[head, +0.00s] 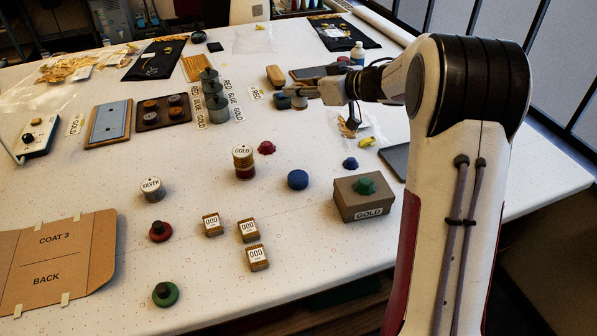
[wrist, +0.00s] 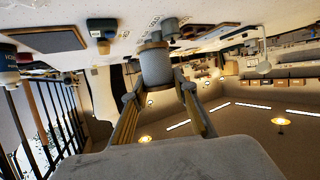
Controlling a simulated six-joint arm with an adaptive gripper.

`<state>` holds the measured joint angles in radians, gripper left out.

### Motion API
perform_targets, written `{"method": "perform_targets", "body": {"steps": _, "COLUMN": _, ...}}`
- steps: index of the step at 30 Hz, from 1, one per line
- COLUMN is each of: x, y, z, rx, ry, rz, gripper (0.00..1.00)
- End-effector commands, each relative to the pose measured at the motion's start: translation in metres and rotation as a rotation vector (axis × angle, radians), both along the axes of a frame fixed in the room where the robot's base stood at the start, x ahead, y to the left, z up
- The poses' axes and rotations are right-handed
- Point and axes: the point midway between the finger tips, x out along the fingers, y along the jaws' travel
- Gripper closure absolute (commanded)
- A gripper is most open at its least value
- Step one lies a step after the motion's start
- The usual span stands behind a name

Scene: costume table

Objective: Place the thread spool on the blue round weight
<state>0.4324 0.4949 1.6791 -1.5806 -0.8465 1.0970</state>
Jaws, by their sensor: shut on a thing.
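My gripper (head: 297,92) is at the back of the table, right of the label cards, with its fingers shut on a grey cylinder. In the wrist view this grey cylinder (wrist: 157,68), which looks like the thread spool, sits between the two fingers. In the head view the fingers partly hide it, and I cannot tell whether it touches the table. The blue round weight (head: 298,179) lies flat on the white table, well in front of my gripper, with nothing on it.
A cardboard box (head: 362,206) marked GOLD, with a green knob on it, stands right of the weight. A small blue knob (head: 350,163) and a gold-labelled stack (head: 243,164) are nearby. Stacked grey weights (head: 213,95) stand left of my gripper.

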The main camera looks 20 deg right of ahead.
Motion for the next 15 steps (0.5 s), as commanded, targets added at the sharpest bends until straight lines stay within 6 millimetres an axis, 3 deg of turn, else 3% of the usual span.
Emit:
{"method": "perform_targets", "body": {"steps": 6, "x": -0.022, "y": 0.021, "z": 0.02, "rx": -0.001, "ry": -0.002, "rz": -0.02, "gripper": 0.94}}
{"method": "perform_targets", "body": {"steps": 15, "x": -0.059, "y": 0.043, "z": 0.029, "rx": -0.001, "ry": 0.001, "rz": -0.069, "gripper": 0.94}}
